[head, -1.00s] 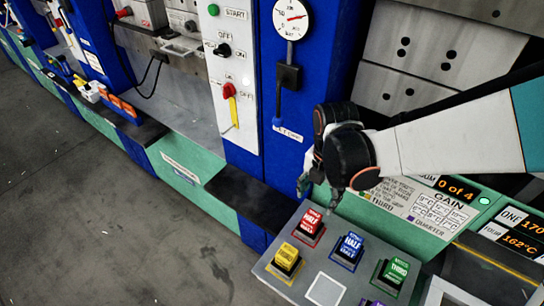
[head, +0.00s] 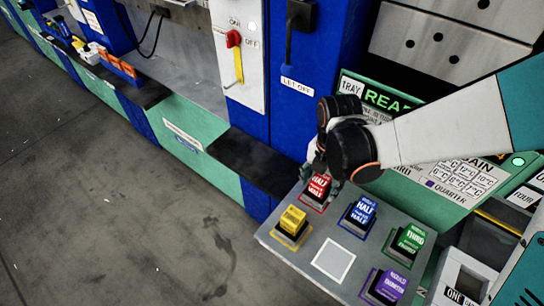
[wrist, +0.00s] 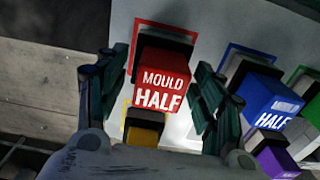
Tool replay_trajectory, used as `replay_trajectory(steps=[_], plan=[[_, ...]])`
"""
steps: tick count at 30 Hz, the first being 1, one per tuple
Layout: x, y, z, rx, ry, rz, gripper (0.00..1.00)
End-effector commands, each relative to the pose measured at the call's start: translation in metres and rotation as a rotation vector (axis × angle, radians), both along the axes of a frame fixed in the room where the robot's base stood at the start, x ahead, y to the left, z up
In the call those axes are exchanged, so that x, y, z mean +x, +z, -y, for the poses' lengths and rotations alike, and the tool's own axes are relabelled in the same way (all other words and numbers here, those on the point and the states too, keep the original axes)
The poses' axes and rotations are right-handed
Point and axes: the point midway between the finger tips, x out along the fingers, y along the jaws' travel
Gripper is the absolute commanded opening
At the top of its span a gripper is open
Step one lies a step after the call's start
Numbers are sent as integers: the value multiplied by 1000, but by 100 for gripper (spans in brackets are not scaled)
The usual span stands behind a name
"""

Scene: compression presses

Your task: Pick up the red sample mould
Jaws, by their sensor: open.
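The red sample mould (head: 318,187), lettered "MOULD HALF", sits in its red-outlined place on the grey tray (head: 285,252). In the wrist view the red mould (wrist: 160,82) lies between the two fingers of my gripper (wrist: 157,90).
A yellow mould (head: 292,221), a blue mould (head: 361,213), a green mould (head: 408,239) and a purple mould (head: 389,286) stand close by on the tray. An empty white-outlined square (head: 333,260) lies among them. A green panel (head: 440,190) and blue press frame (head: 310,105) stand behind.

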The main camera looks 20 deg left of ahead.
Motion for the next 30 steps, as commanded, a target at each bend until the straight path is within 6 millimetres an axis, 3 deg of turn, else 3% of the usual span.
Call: replay_trajectory(steps=[2, 9, 18, 30], plan=[[0, -10, -1, 0, 1, 0, 62], [1, -9, 0, 0, -1, 0, 62], [1, -9, 0, 0, -2, 0, 0], [1, -6, 0, 0, -2, 0, 0]])
